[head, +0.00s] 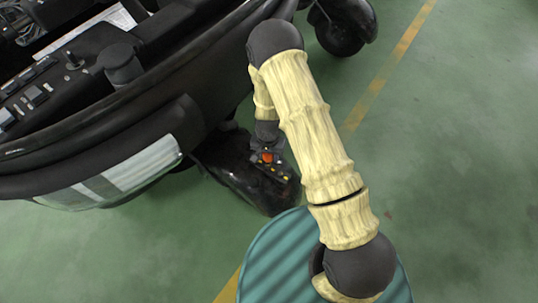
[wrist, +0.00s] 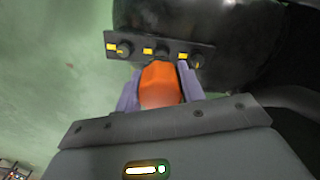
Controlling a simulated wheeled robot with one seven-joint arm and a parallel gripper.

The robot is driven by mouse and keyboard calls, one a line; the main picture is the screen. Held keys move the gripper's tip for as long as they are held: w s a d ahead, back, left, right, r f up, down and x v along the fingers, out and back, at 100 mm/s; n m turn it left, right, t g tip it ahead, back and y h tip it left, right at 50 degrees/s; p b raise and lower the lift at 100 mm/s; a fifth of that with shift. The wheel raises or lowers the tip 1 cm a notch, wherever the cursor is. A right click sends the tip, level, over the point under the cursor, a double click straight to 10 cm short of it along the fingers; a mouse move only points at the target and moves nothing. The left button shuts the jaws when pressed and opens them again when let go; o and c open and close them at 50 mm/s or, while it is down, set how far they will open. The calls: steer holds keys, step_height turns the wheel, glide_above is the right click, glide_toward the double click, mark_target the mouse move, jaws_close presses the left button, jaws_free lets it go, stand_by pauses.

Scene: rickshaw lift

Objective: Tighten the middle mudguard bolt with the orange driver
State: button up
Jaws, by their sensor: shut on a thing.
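The orange driver (wrist: 160,86) is held between the two pale purple fingers of my gripper (wrist: 159,84). In the wrist view its far end lies in line with the middle bolt (wrist: 161,53); I cannot tell whether it touches, and its tip is hidden. The left bolt (wrist: 124,49) and right bolt (wrist: 196,61) sit on the same dark plate (wrist: 142,48), with yellow marks beside the bolts. The plate is on the black mudguard (wrist: 220,20). In the head view my gripper (head: 268,148) is at the mudguard (head: 232,172), with the driver (head: 268,158) showing as a small orange spot.
The dark rickshaw body (head: 190,125) with its curved rails fills the upper left, close beside my arm. A black wheel (head: 340,38) stands at the top. Open green floor (head: 460,150) with a yellow line (head: 400,50) lies to the right.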

steer(key=shift+r+p, duration=1.1)
steer(key=shift+r, duration=0.4)
steer(key=w+d+r+n+p, duration=0.3)
steer(key=w+d+r, duration=0.1)
steer(key=d+r, duration=0.9)
step_height(320, 180, up, 2)
steer(key=shift+d+r, duration=0.15)
steer(key=shift+r, duration=0.1)
steer(key=s+r+p, duration=0.2)
steer(key=p, duration=0.7)
steer(key=shift+p, duration=0.35)
